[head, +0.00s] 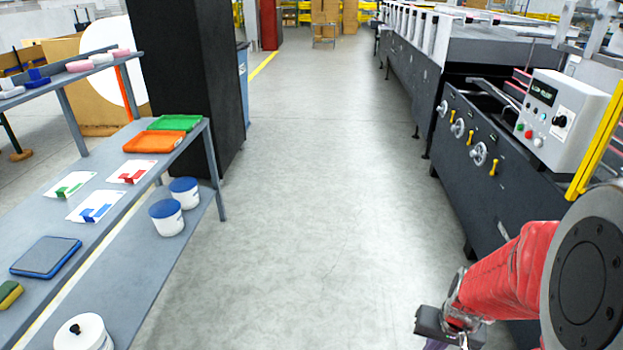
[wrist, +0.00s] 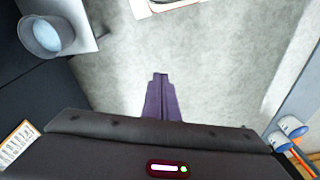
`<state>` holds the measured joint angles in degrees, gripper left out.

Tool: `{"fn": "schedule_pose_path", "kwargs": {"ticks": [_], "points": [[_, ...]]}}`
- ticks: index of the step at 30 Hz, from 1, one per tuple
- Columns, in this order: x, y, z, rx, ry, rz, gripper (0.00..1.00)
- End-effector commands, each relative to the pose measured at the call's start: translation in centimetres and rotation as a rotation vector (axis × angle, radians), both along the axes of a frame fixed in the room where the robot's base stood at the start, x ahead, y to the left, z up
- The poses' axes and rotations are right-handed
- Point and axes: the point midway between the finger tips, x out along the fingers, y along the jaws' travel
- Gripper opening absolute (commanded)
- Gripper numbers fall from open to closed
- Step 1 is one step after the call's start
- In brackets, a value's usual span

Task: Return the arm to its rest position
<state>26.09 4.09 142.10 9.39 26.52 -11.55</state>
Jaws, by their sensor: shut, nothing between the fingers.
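My arm, in a red sleeve, reaches in from the right edge of the head view. My gripper (wrist: 160,77) shows in the wrist view with its purple fingers closed together and nothing between them. Bare concrete floor lies behind the fingertips. In the head view only a dark part of the gripper and a bit of purple show at the bottom edge, and the fingertips are cut off.
The folder gluer (head: 455,140) with its control box (head: 560,112) stands close on the right. A grey shelf table (head: 212,165) with trays, cards and blue-lidded tubs (head: 167,217) stands left. The aisle between is clear. A grey bucket (wrist: 45,35) shows at upper left in the wrist view.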

Motion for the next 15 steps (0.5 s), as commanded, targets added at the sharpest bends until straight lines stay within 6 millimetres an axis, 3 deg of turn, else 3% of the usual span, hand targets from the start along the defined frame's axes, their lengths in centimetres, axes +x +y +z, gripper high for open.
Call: {"fn": "schedule_pose_path", "kwargs": {"ticks": [15], "points": [[-3.1, 6.3, 10.0, -0.018, 0.013, 0.088, 0.00]]}}
